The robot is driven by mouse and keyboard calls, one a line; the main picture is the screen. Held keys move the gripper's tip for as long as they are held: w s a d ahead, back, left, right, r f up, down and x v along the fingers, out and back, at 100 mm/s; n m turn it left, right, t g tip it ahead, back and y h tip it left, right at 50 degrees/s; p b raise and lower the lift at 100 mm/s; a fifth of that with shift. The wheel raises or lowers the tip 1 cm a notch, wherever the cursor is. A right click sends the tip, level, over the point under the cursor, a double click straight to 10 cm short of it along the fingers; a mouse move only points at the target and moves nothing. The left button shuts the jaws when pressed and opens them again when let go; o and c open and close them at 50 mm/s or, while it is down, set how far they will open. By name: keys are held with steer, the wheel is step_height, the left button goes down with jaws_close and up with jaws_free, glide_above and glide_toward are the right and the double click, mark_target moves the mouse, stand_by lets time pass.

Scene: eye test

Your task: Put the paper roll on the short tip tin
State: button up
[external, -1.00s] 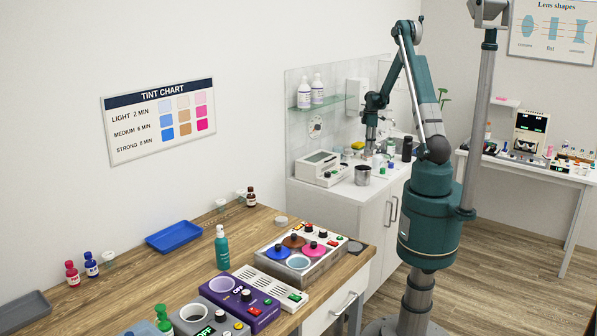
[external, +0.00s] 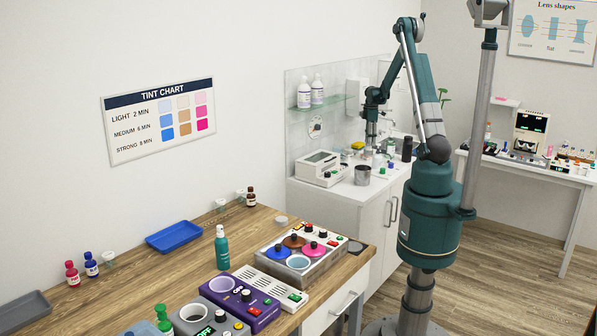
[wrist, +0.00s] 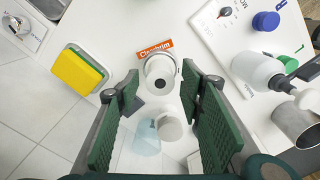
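In the wrist view my gripper (wrist: 161,88) is open, with ribbed green pads apart on both sides. A white roll-like cylinder with a dark centre hole, which looks like the paper roll (wrist: 158,68), lies between the fingertips; I see no clear contact with either pad. A smaller round white thing (wrist: 168,127) is nearer the palm between the pads; I cannot tell whether it is a tin. A pale blue translucent piece (wrist: 146,138) is beside it. In the external view my gripper (external: 371,142) is low over the back counter. I cannot identify the short tip tin with certainty.
Around the gripper are a yellow sponge (wrist: 78,72) on a tray, an orange-labelled box (wrist: 168,48), a white bottle (wrist: 258,70) and a metal cup (wrist: 298,125). A white device (external: 320,168) stands on the counter's left, below a glass shelf (external: 322,103).

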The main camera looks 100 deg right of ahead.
step_height(320, 180, up, 9)
steer(key=shift+r, duration=0.15)
stand_by(0.4)
